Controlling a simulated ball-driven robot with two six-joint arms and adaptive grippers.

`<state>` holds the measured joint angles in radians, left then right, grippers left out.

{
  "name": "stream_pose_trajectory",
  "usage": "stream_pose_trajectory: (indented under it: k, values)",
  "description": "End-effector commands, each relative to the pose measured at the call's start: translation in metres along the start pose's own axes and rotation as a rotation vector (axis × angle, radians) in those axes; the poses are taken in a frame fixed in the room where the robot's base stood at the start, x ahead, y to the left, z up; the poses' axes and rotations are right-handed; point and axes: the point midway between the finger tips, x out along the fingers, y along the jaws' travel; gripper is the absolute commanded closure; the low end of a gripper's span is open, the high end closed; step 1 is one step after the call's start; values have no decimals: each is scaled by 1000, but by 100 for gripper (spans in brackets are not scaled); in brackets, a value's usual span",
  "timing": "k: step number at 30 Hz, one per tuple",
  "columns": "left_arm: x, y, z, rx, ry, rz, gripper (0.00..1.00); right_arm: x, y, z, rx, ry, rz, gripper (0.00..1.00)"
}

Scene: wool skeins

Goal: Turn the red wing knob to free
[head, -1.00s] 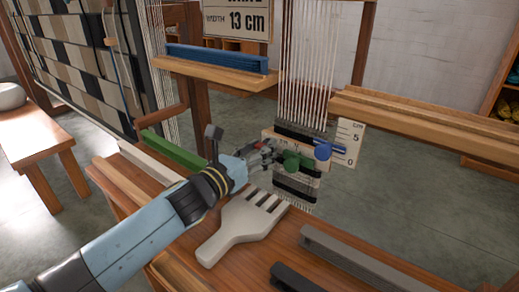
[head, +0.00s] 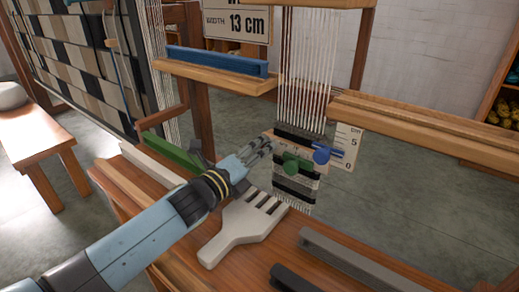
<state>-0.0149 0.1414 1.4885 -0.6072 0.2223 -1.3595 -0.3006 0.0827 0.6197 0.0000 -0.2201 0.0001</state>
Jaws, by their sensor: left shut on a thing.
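My left gripper (head: 266,146) reaches in from the left to the left end of a small wooden bar (head: 308,154) on the hanging loom. Its fingers are shut at the place of the red wing knob. The knob itself is hidden behind the fingers, and its angle cannot be seen. A green knob (head: 297,162) and a blue knob (head: 321,156) sit on the bar to the right of the gripper. My right gripper is not in view.
A pale comb-like fork (head: 240,228) lies on the wooden bench below my left gripper. Grey bars (head: 350,262) lie at the front right. A green bar (head: 178,152) lies behind my forearm. A striped woven band (head: 296,187) hangs below the knobs.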

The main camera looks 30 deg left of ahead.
Motion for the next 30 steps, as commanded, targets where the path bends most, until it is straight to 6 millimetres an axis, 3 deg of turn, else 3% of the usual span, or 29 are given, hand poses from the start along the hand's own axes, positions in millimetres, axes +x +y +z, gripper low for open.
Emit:
stream_pose_trajectory:
  k: [15,30]
  values:
    - [0,0,1,-411,0,2,96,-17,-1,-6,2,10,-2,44]
    - [0,1,0,-542,0,2,96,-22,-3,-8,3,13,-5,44]
